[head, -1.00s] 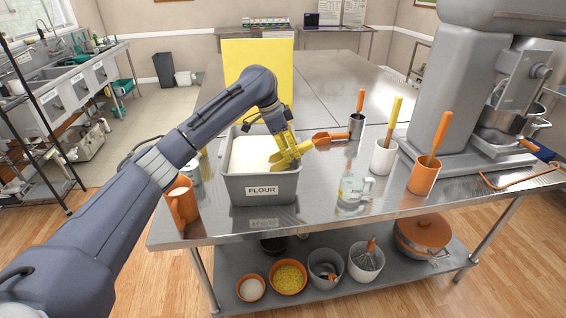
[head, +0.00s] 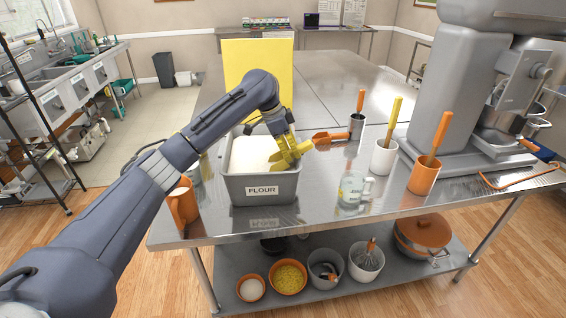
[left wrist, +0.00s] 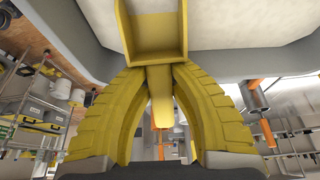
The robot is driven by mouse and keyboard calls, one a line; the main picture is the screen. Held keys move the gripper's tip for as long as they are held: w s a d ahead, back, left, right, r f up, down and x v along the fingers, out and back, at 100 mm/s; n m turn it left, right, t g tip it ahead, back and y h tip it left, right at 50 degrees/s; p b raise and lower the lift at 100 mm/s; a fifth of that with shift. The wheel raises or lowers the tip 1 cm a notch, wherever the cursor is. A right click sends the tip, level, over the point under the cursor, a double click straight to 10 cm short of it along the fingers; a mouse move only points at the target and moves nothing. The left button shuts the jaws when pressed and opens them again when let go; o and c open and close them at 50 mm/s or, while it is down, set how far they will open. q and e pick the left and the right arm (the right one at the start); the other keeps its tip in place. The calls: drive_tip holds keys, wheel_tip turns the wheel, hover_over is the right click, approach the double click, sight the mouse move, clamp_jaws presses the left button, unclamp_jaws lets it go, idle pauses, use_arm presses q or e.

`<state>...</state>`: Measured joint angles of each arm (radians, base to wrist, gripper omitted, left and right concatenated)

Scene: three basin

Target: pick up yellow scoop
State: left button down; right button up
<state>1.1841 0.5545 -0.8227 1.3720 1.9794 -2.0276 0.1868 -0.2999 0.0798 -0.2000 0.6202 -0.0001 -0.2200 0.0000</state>
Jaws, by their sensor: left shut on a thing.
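The yellow scoop (left wrist: 155,35) shows in the left wrist view with its handle between my yellow fingers. My left gripper (left wrist: 158,70) is shut on that handle. In the head view my left gripper (head: 290,155) is over the right part of the grey bin labelled FLOUR (head: 262,190). The scoop is hard to tell from the yellow fingers in the head view. The bin holds white flour (head: 250,155). My right gripper is not in view.
An orange scoop (head: 328,137) lies right of the bin. A glass mug (head: 352,190), a white cup (head: 384,157) and an orange cup (head: 423,176) stand further right. An orange container (head: 182,207) is left of the bin. A yellow board (head: 258,75) stands behind it.

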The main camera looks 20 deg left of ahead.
use_arm(q)
drive_tip(key=shift+r, duration=0.1)
wheel_tip(320, 180, up, 20)
idle(0.8)
drive_tip(key=c, duration=1.8)
unclamp_jaws()
clamp_jaws()
